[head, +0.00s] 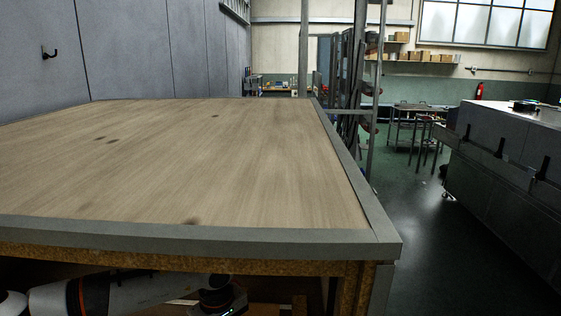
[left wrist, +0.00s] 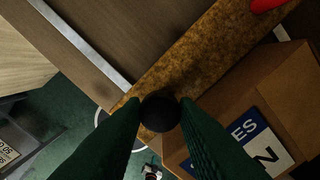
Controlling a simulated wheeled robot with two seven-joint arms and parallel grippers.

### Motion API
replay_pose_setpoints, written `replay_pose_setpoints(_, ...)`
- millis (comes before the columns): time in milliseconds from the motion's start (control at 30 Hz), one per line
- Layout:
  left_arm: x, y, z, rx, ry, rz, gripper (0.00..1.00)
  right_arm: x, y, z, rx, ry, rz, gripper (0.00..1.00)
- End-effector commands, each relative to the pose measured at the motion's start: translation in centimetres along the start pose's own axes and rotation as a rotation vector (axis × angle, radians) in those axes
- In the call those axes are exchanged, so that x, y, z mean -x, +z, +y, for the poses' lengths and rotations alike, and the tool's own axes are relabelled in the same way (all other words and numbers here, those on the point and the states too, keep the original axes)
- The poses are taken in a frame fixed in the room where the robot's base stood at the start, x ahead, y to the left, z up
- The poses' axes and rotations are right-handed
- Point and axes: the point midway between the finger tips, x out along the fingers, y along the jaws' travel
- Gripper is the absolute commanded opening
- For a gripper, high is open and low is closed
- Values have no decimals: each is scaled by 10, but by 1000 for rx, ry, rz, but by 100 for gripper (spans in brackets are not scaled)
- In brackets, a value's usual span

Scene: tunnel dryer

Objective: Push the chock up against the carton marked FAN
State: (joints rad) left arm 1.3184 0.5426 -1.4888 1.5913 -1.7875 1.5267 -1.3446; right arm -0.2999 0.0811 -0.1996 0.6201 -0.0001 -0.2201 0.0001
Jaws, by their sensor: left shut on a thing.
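In the left wrist view my left gripper (left wrist: 160,108) has its two green fingers shut on a dark round thing (left wrist: 160,114), which may be the end of a handle. A brown carton (left wrist: 225,100) lies to the right of the fingers. Its blue and white label (left wrist: 262,146) shows "ES" and "N"; the rest is cut off, so I cannot tell whether it reads FAN. I cannot make out the chock in either view. In the head view my left arm reaches under the table, and its gripper is mostly hidden. My right gripper is not in view.
A wide wooden tabletop (head: 190,160) with a grey rim fills the head view above my arm. A mottled brown board (left wrist: 185,55) runs diagonally beside the carton. Something red (left wrist: 264,5) shows at top right. A grey machine (head: 515,150) stands right, across open floor.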

Motion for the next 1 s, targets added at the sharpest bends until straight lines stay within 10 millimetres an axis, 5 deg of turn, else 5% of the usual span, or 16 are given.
replay_pose_setpoints(1000,1,-23,-23,-3,-5,2,4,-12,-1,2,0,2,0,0)
